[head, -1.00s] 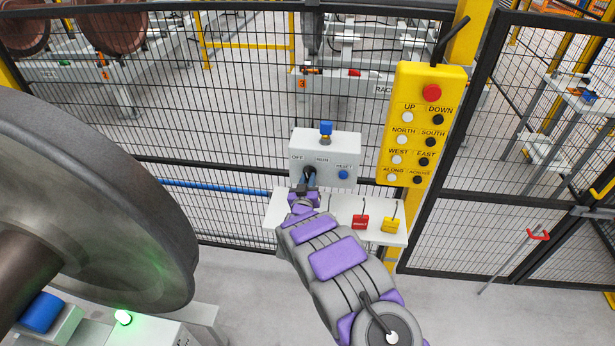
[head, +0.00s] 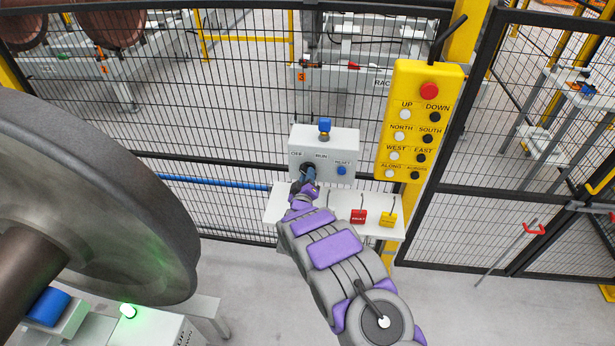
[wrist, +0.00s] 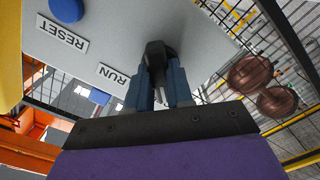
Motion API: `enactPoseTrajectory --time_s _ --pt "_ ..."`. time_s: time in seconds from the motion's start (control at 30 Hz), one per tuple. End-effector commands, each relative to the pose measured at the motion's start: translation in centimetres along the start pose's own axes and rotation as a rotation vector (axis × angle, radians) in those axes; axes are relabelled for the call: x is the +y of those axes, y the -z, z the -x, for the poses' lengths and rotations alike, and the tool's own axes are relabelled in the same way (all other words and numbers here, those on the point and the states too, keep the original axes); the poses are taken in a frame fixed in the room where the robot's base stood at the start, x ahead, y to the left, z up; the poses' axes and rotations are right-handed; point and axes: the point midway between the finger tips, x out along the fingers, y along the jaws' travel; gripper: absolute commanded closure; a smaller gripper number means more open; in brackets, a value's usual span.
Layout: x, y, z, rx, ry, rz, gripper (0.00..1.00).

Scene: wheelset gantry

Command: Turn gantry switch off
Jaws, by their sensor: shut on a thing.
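The gantry switch box (head: 340,145) is a light grey box with OFF, RUN and RESET labels, mounted at the fence in the head view. Its black switch knob (wrist: 157,52) shows in the wrist view, between the blue fingers of my gripper (wrist: 160,75). My gripper (head: 308,174) is shut on the knob. In the head view the gripper and arm hide most of the knob, so its exact setting is hard to read. The blue RESET button (head: 341,170) is to the right of the gripper and apart from it; it also shows in the wrist view (wrist: 66,9).
A yellow pendant (head: 420,125) with a red stop button hangs right of the box. A white shelf (head: 275,207) below holds a red padlock (head: 359,217) and a yellow one (head: 387,219). A large wheel (head: 100,200) fills the left. Black mesh fence stands behind.

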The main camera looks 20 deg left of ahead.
Motion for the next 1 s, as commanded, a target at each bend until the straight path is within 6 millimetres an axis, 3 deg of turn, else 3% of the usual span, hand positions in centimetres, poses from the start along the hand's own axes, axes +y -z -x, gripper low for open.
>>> enactPoseTrajectory --time_s 0.37,0.4,0.63,1.0 --pt "0.28 0.62 -0.18 0.012 -0.006 0.002 1.00" --pt "0.29 0.63 -0.18 0.012 -0.006 0.002 0.76" --pt "0.20 0.49 -0.05 0.009 -0.004 0.002 0.54" --pt "0.47 0.27 0.68 0.007 -0.003 0.000 0.53"
